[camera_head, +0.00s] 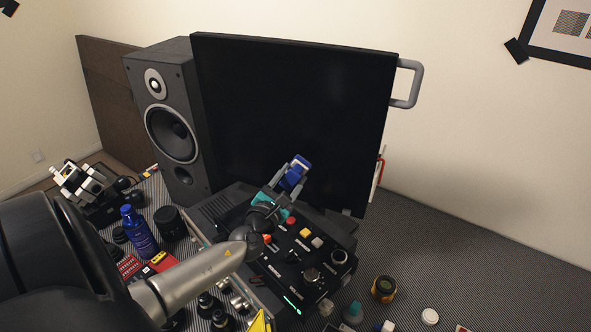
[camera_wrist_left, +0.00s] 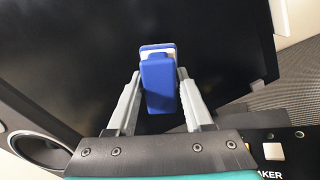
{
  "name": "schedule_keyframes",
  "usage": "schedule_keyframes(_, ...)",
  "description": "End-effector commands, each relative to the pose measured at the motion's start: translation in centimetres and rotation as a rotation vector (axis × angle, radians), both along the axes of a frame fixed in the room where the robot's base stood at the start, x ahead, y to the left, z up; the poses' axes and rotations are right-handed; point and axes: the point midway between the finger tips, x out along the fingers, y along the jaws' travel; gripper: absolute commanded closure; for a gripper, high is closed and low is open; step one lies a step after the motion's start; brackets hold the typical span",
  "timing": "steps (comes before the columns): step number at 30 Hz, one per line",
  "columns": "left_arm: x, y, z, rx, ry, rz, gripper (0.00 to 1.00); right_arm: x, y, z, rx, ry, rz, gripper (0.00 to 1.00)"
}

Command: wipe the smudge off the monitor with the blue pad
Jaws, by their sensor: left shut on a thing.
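The monitor (camera_head: 285,115) is a large dark screen standing upright behind the control box; it also fills much of the left wrist view (camera_wrist_left: 90,60). I cannot make out a smudge on it. My left gripper (camera_head: 288,182) is shut on the blue pad (camera_head: 295,170), in front of the lower part of the screen. In the left wrist view the pad (camera_wrist_left: 158,85) sits between the two grey fingers, with a white layer at its far end. I cannot tell whether it touches the screen. My right gripper is not in view.
A control box (camera_head: 325,262) with knobs and buttons lies below the screen. A speaker (camera_head: 170,120) stands left of the monitor, and a grey handle (camera_head: 408,84) juts from its right side. A blue bottle (camera_head: 139,232) and several small items crowd the table. The right side is clearer.

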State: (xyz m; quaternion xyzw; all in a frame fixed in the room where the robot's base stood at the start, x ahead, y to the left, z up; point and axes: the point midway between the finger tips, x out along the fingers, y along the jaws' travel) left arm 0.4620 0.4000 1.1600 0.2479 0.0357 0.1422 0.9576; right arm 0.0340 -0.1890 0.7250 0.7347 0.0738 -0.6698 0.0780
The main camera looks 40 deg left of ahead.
Motion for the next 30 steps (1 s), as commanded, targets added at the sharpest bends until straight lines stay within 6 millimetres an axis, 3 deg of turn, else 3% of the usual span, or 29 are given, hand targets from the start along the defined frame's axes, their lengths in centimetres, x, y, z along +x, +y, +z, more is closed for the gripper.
schedule_keyframes(6, -1.6, -0.5, 0.0, -0.001, 0.0, 0.0, 1.0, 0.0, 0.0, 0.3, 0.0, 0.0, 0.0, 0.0)
schedule_keyframes(17, -1.9, -0.6, 0.0, 0.0, 0.0, 0.0, 1.0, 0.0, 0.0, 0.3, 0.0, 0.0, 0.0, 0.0)
schedule_keyframes(30, -4.7, -1.4, 0.0, 0.0, 0.0, 0.001, 1.0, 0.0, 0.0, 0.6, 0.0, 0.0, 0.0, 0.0)
